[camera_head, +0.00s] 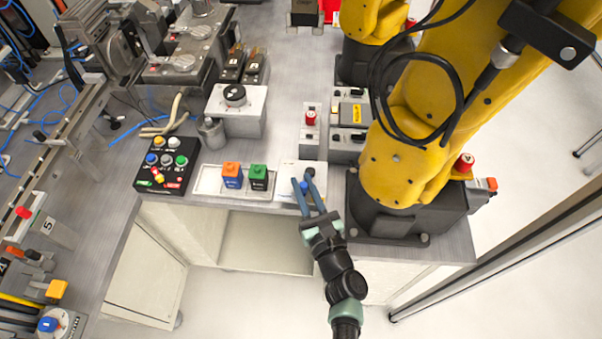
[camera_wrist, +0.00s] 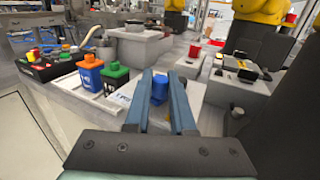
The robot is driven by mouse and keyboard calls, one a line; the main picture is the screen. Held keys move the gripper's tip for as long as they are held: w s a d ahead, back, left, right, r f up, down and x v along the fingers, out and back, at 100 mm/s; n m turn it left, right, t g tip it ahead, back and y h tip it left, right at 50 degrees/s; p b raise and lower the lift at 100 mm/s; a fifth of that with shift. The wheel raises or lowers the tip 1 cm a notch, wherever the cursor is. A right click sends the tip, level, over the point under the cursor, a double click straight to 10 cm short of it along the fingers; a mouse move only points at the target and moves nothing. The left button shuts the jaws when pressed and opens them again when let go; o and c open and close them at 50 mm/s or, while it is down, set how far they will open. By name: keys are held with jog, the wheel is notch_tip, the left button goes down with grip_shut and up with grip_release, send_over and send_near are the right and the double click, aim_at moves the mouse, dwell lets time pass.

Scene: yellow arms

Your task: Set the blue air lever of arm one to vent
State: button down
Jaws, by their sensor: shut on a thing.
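The blue air lever (camera_wrist: 160,88) is a short blue knob on a pale box at the front edge of the bench, beside the base of the large yellow arm (camera_head: 405,150). My gripper (camera_head: 307,181) reaches it from the front, with its two blue-grey fingers on either side. In the wrist view my gripper (camera_wrist: 162,80) is shut on the blue knob. The fingers partly cover the lever in the head view, and its marks for vent cannot be read.
A black button box (camera_head: 167,163) is further left. Another blue knob (camera_head: 48,324) is at the lower left. The floor in front is clear.

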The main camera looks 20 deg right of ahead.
jog(key=shift+s+d+n+y, duration=0.1)
jog(key=shift+d+n+y, duration=0.15)
jog(key=shift+n+y, duration=0.35)
jog(key=shift+s+d+n+y, duration=0.1)
jog(key=shift+d+n+y, duration=0.15)
jog(key=shift+y, duration=0.55)
jog(key=shift+n+g+y, duration=0.3)
jog(key=shift+n+y, duration=0.05)
jog(key=shift+y, duration=0.15)
jog(key=c, duration=0.8)
grip_release()
jog(key=shift+o, duration=0.2)
jog(key=shift+s, duration=0.1)
jog(key=b+v, duration=0.1)
jog(key=v, duration=1.2)
